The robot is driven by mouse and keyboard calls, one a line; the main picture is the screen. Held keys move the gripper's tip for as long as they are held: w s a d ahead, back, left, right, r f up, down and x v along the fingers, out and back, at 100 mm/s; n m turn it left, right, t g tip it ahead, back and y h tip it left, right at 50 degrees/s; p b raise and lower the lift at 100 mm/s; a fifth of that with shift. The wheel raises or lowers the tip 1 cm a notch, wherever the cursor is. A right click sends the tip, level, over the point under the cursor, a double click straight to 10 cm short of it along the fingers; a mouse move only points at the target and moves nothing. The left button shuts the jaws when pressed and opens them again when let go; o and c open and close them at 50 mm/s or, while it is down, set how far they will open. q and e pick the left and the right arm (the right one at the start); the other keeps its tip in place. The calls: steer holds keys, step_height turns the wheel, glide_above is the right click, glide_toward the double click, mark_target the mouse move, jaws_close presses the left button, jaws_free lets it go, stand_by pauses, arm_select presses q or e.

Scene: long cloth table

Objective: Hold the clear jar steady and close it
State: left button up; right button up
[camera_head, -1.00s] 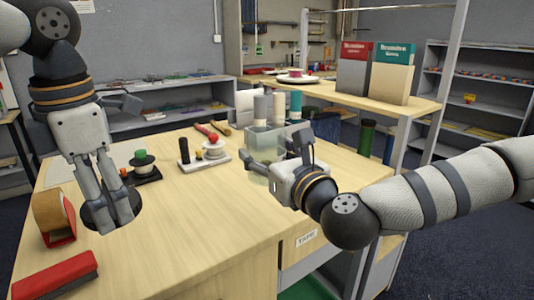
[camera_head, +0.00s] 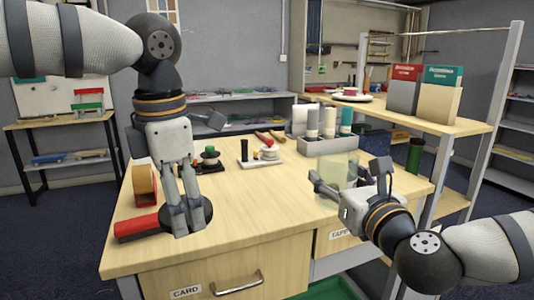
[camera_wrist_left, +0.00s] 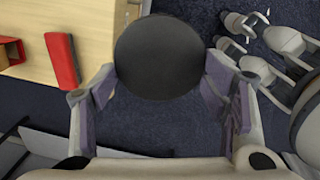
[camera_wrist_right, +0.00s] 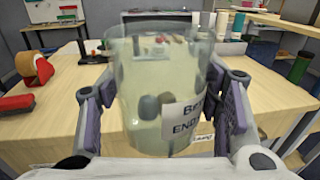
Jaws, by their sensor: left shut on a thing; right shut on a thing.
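My left gripper (camera_head: 185,205) points down, shut on a dark round lid (camera_head: 200,218) held flat near the table's front left edge. In the left wrist view the lid (camera_wrist_left: 158,56) lies between both fingers, with dark floor behind it. My right gripper (camera_head: 335,190) is shut on the clear jar (camera_head: 338,168), held near the table's front right. In the right wrist view the jar (camera_wrist_right: 160,95) looks upright and open-topped, with a white printed label and dark and grey shapes seen in or through it. Lid and jar are well apart.
A red block (camera_head: 138,226) and a tape dispenser (camera_head: 145,186) are at the table's left. Small spools (camera_head: 268,153) stand farther back. A grey tray (camera_head: 328,146) with upright rolls is behind the jar. The middle of the tabletop (camera_head: 255,200) is clear.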

arm_select(q)
steer(key=shift+s+a+f+m, duration=0.1)
steer(key=shift+s+f+m, duration=0.5)
steer(key=shift+s+m, duration=0.15)
arm_select(e)
steer(key=shift+s+d+f, duration=0.3)
steer(key=shift+s+f, duration=0.4)
steer(key=shift+s, duration=0.25)
arm_select(q)
steer(key=s+a+f+m, duration=0.2)
steer(key=s+f+m, duration=0.2)
steer(key=f+m, duration=0.5)
steer(key=s+a+f+m+g, duration=0.1)
steer(key=s+f+m, duration=0.4)
steer(key=m, duration=0.9)
step_height(320, 180, down, 4)
steer(key=shift+s+a+r+g+h, duration=0.1)
steer(key=shift+s+a+g+h, duration=0.2)
steer(key=shift+a+h, duration=0.15)
arm_select(e)
steer(key=s+d+f+m+h, duration=0.2)
steer(key=s+d+f+h, duration=0.2)
steer(key=s+f, duration=0.7)
step_height(320, 180, down, 4)
steer(key=shift+s+r+m, duration=0.2)
steer(key=shift+r+m, duration=0.05)
steer(key=shift+m, duration=0.05)
arm_select(q)
steer(key=shift+w, duration=0.1)
